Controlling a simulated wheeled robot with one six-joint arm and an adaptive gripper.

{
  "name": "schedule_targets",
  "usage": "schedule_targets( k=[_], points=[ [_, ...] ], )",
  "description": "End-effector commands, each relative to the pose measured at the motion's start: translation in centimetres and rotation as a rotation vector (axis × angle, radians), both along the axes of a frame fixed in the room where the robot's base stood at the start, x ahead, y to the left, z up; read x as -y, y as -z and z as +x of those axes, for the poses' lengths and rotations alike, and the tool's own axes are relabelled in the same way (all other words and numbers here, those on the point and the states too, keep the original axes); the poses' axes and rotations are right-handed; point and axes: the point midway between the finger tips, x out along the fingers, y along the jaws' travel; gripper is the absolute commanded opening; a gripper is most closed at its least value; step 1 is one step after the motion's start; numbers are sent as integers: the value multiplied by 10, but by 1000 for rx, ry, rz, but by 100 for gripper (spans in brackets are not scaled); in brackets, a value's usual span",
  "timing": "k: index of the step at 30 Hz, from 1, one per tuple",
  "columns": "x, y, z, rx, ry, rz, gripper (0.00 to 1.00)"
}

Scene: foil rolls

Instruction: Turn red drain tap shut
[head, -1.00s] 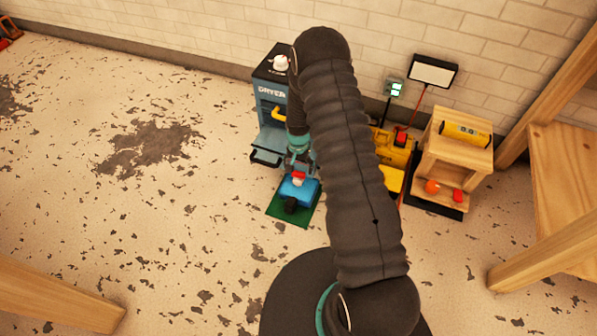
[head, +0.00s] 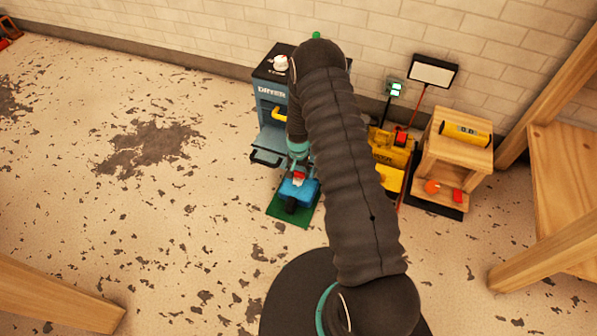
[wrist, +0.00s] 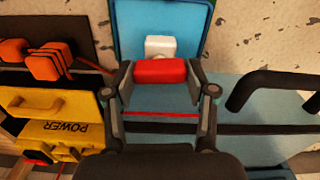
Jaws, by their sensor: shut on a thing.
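The red drain tap (wrist: 160,71) shows in the wrist view as a red bar lying across between my two fingertips, in front of a white fitting (wrist: 158,45) on a blue tank. My gripper (wrist: 163,84) is shut on the tap, a finger at each end. In the head view the blue tank (head: 300,190) stands on a green mat (head: 290,213), with the red tap (head: 299,175) small on top. My gripper (head: 299,163) comes down on it from above. My arm covers part of this area, and the finger contact is too small to tell there.
A blue dryer (head: 270,105) with a yellow handle and an open drawer stands just behind the tank. A yellow power unit (head: 391,150) and a wooden shelf (head: 452,160) stand to the right. The floor on the left is clear.

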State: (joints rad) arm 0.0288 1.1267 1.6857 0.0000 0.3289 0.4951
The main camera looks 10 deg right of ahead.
Motion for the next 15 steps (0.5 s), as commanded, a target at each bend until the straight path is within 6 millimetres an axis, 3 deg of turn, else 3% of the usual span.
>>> schedule_targets(
  k=[15],
  points=[
    [0, 0, 0, 0, 125, 0, 21]
  ],
)
